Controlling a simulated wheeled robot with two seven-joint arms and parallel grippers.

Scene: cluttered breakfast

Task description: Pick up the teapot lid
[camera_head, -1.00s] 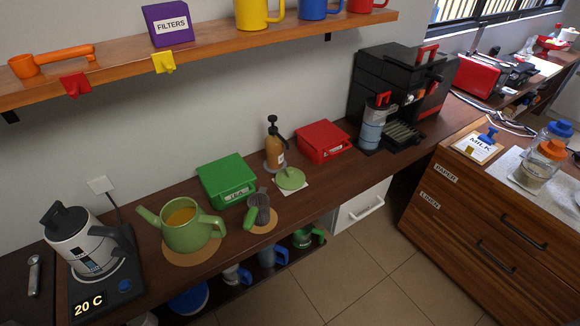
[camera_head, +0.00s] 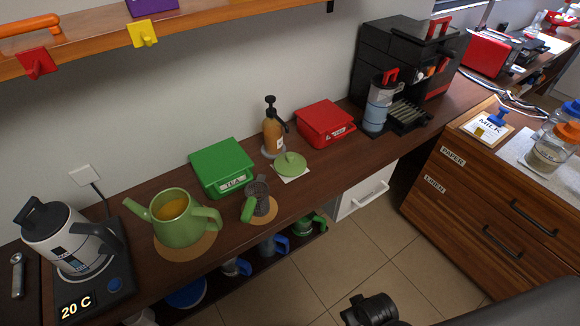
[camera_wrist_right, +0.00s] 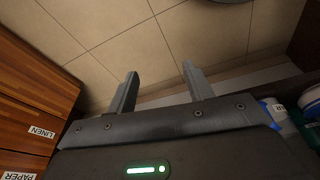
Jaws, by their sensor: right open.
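The green teapot lid (camera_head: 290,164) lies on a small white square mat (camera_head: 293,177) on the counter in the head view, right of the green tea box (camera_head: 222,168). The green teapot (camera_head: 178,222), open on top with amber liquid inside, stands farther left on a round wooden mat. My right gripper (camera_wrist_right: 158,82) shows in the right wrist view, open and empty, over the tiled floor. In the head view a dark part of my arm (camera_head: 372,310) shows at the bottom, well below and apart from the lid. My left gripper is not in view.
A grey strainer with a green handle (camera_head: 259,200) stands left of the lid. An amber pump bottle (camera_head: 273,132) and a red box (camera_head: 325,123) stand behind it. The kettle (camera_head: 68,236) is far left. Cups hang or stand below the counter. Wooden drawers (camera_head: 480,205) are at right.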

